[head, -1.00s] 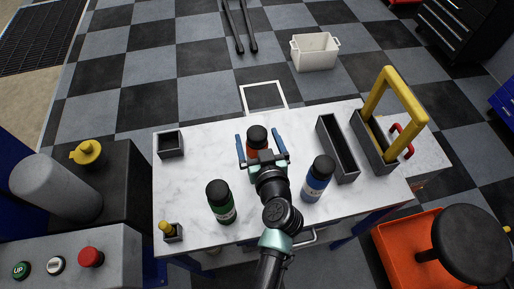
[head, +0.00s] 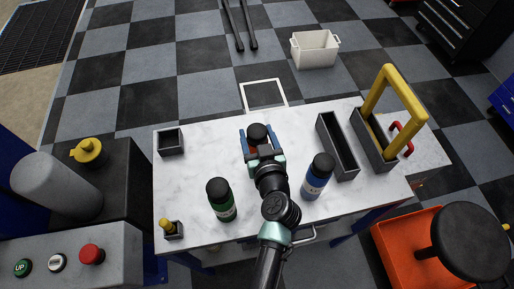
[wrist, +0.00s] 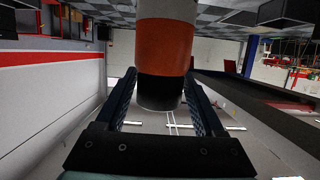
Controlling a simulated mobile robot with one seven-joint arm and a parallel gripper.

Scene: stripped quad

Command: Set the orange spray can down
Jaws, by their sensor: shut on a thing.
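The orange spray can (head: 252,149) with a black cap stands upright near the middle of the white marble-topped table (head: 200,160). My gripper (head: 259,141) is shut on it, one blue finger on each side. In the wrist view the can (wrist: 166,45) shows orange, white and black bands between the fingers (wrist: 168,105); this view is upside down. My gripper hides much of the can in the head view. I cannot tell whether its base touches the tabletop.
A green bottle (head: 221,203) stands front left and a blue bottle (head: 314,182) front right of the can. A long dark tray (head: 338,150) and a yellow-handled box (head: 372,145) lie right. A small grey box (head: 171,142) sits back left. The tabletop left of the can is clear.

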